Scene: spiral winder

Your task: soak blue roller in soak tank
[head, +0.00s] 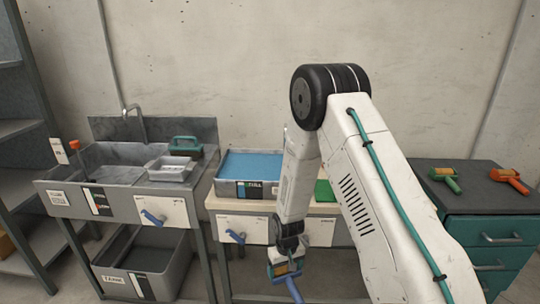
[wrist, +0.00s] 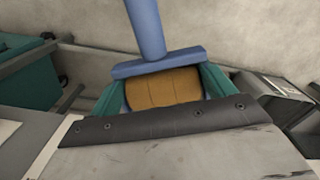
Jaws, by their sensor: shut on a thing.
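My gripper (head: 287,258) is shut on the blue roller (head: 293,288) and holds it low in front of the middle bench, clear of any surface. In the wrist view the teal fingers grip either side of its orange-brown sleeve (wrist: 163,90), with the blue frame and handle (wrist: 146,30) beyond. A shallow tank (head: 228,188) filled with blue sits on the bench, up and left of my gripper. It looks like the soak tank, but its label is too small to read for sure.
A metal sink (head: 128,200) with a grey tray (head: 170,170) and a teal-handled tool (head: 186,146) stands at left. A grey bin (head: 135,262) is below it. A green roller (head: 446,178) and an orange roller (head: 508,179) lie on the teal cabinet (head: 490,232) at right.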

